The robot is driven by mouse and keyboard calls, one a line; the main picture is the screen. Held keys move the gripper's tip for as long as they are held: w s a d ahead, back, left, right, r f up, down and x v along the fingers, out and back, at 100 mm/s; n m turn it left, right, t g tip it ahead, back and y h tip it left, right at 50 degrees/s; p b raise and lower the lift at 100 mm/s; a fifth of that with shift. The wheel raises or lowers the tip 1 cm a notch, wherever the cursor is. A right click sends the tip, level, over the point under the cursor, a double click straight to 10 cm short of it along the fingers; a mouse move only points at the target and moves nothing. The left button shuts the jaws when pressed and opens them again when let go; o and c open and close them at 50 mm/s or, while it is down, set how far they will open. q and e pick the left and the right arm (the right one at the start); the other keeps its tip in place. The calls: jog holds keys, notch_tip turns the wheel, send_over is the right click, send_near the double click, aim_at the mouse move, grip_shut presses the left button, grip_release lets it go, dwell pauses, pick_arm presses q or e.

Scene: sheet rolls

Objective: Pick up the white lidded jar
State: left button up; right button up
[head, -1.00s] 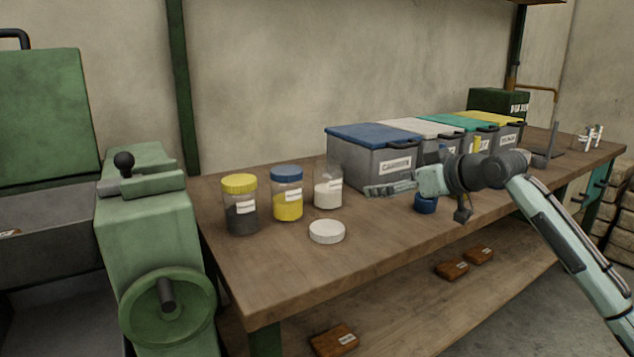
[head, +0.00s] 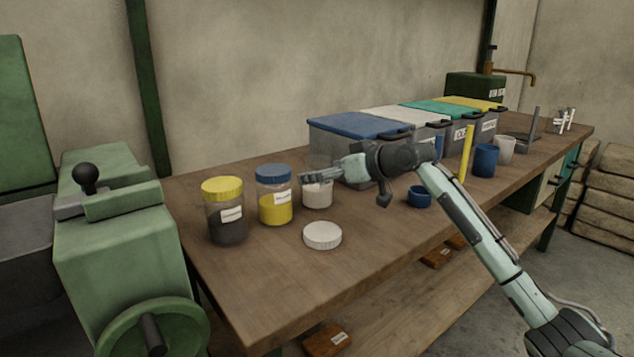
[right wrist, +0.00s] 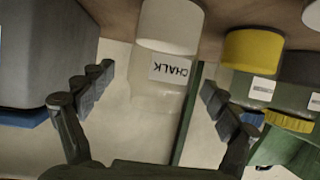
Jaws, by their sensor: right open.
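The jar with white contents (head: 317,196) stands upright on the bench, right of the blue-lidded jar. In the right wrist view the jar (right wrist: 168,85) appears upside down, labelled CHALK, and shows no lid on it. A white round lid (head: 322,236) lies flat on the bench in front of it. My right gripper (head: 308,178) is open and overlaps the upper part of the jar in the head view. In the right wrist view its fingers (right wrist: 157,82) are on either side of the jar; I cannot tell whether they touch it. My left gripper is not in view.
Jars with a blue lid (head: 274,195) and a yellow lid (head: 225,210) stand to the left. A blue-lidded grey bin (head: 340,150) is close behind on the right. A small blue container (head: 419,196) stands under my arm. The front left of the bench (head: 260,290) is clear.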

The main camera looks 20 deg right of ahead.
jog(key=shift+x, duration=0.9)
jog(key=shift+r, duration=0.1)
jog(key=c, duration=1.5)
